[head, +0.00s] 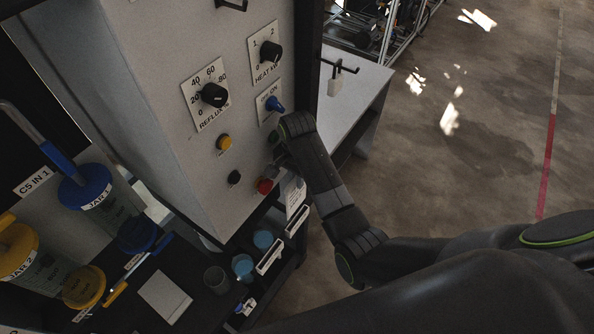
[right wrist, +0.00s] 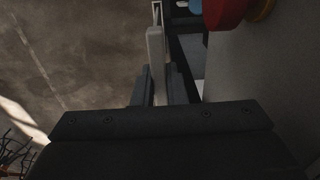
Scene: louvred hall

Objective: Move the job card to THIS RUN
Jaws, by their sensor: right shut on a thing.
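The job card (head: 295,195), a white card with small dark print, hangs below my right gripper (head: 284,164), beside the lower right of the control panel. In the right wrist view, a pale narrow strip (right wrist: 155,50), seemingly the card edge-on, stands between the two fingers (right wrist: 156,88) of my right gripper, which is shut on it. Two white-fronted holders sit low beside the cabinet, one nearer (head: 270,257) and one farther (head: 298,221). I cannot read which is THIS RUN. My left gripper is not in view.
The red button (head: 265,186) on the control panel (head: 170,90) is close to my right gripper; it also shows in the right wrist view (right wrist: 225,12). Blue-lidded and yellow-lidded jars stand at left. A white side table (head: 352,95) stands behind. Open floor lies right.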

